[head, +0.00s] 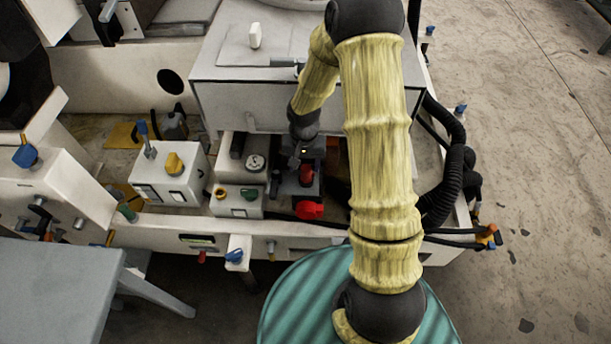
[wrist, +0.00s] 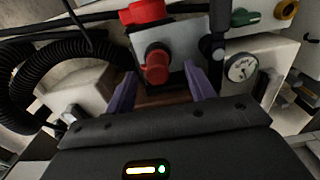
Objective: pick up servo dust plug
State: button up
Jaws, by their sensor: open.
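A red, short cylindrical plug (wrist: 157,66), most likely the servo dust plug, sticks out from a grey block (wrist: 185,42) in the wrist view. In the head view the red plug (head: 306,175) shows just below my gripper's dark body. My gripper (wrist: 161,88) has its two purple fingers spread, one to the left and one to the right of the plug, with their tips close to the level of its near end. Nothing is held between them. In the head view my gripper (head: 306,158) is partly hidden by its own body.
A second red part (head: 309,210) sits at the block's front edge. A gauge (wrist: 241,67) stands close to the right finger. Black corrugated hoses (wrist: 45,75) curve at the left of the wrist view. A white box (head: 171,178) with a yellow knob stands left.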

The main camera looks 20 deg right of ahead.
aim_at(306, 168)
jog(key=shift+d+f, duration=0.1)
jog(key=shift+d, duration=0.05)
jog(key=f, duration=0.1)
jog(key=f+b, duration=0.1)
jog(key=f, duration=0.3)
jog(key=shift+w+d+f, duration=0.15)
jog(key=shift+w+d, duration=0.1)
jog(key=shift+w, duration=0.05)
dwell(0.4)
jog(key=c, duration=1.1)
